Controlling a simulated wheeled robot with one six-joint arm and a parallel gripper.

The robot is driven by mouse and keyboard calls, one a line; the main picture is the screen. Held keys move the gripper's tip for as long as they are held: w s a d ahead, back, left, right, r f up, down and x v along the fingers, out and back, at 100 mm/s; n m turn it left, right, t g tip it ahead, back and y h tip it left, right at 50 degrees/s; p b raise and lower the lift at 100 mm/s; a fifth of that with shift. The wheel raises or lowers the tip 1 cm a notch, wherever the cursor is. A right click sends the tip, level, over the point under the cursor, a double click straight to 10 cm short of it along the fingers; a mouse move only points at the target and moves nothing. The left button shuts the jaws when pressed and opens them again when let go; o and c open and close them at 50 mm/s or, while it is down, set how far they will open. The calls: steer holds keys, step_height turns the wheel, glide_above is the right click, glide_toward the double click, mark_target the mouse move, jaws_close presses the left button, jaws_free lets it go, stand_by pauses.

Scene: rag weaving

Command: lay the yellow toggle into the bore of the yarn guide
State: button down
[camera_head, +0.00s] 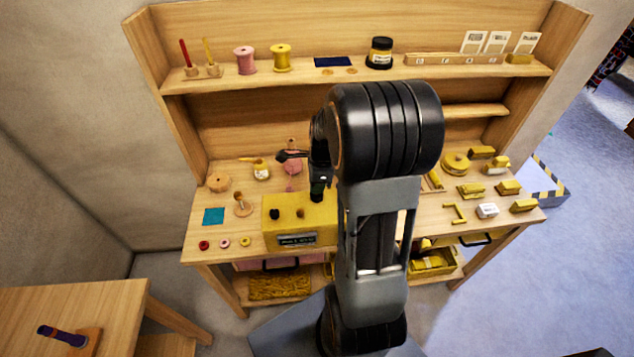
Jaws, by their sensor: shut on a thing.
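My gripper (318,191) points down at the right part of a yellow box (285,226) on the bench. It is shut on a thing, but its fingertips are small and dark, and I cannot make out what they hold. I cannot pick out the yellow toggle for certain. A small wooden piece with an upright (242,206) stands left of the box; it may be the yarn guide, but its bore cannot be made out. My arm hides the bench right of the gripper.
Red (203,245), pink (224,243) and yellow (245,241) rings lie at the front left edge. A teal square (213,216) lies behind them. A small jar (261,171) stands farther back. Several yellow blocks (470,190) occupy the right side. A shelf (220,84) runs above the back.

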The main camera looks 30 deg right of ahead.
steer(key=shift+f, duration=0.3)
stand_by(0.5)
steer(key=c, duration=0.9)
jaws_free()
steer(key=shift+c, duration=0.2)
step_height(320, 180, up, 14)
steer(key=d, duration=0.1)
steer(key=shift+s+d+b, duration=0.3)
steer(key=shift+s+b, duration=0.05)
steer(key=shift+f, duration=0.1)
